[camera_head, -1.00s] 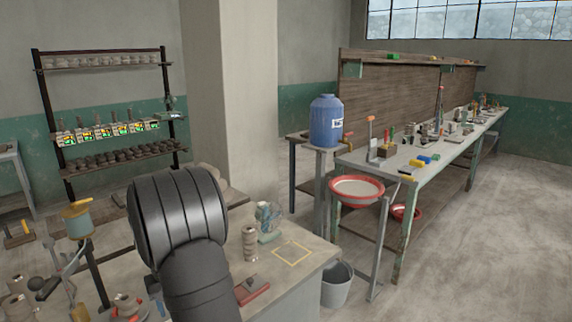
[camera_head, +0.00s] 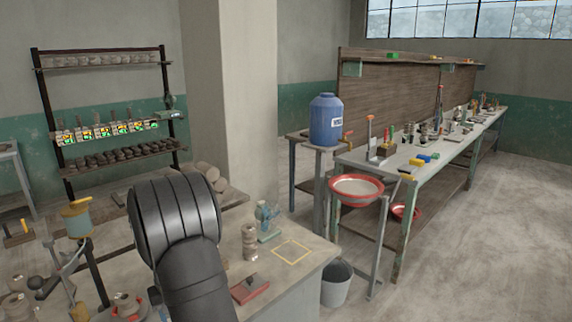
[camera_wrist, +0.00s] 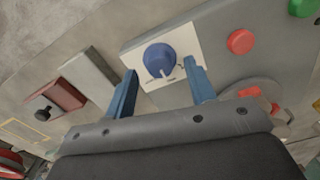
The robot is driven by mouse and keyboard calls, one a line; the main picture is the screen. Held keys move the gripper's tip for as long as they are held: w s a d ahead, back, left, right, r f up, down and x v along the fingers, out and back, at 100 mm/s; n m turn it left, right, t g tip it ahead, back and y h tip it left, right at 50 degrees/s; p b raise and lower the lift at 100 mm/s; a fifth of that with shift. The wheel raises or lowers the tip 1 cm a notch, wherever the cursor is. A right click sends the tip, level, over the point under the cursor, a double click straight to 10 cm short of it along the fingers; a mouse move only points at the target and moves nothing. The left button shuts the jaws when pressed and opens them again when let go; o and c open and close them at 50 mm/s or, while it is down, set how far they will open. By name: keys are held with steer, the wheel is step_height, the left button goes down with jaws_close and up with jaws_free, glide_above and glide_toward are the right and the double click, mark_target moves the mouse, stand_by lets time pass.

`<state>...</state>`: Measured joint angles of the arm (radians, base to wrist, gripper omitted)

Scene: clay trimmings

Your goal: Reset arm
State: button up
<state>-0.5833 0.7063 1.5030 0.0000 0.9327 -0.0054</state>
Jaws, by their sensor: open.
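My gripper (camera_wrist: 161,68) shows in the wrist view with its two blue fingers spread apart and nothing held between them. A blue dial knob (camera_wrist: 159,59) on a white plate (camera_wrist: 150,84) shows between and beyond the fingertips; I cannot tell the distance. In the head view my dark arm stands over the near worktable (camera_head: 309,266) and the gripper itself is hidden.
A dark red block with a black knob (camera_wrist: 57,96) is left of the fingers; a red button (camera_wrist: 240,41) and green button (camera_wrist: 303,6) are right. The table also bears a stacked clay piece (camera_head: 250,242) and a yellow square outline (camera_head: 292,251). A bucket (camera_head: 336,283) stands beside it.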

step_height(320, 180, up, 17)
step_height(320, 180, down, 18)
steer(key=shift+r, duration=0.2)
steer(key=shift+f, duration=0.3)
steer(key=n, duration=0.8)
steer(key=shift+n, duration=0.4)
step_height(320, 180, up, 9)
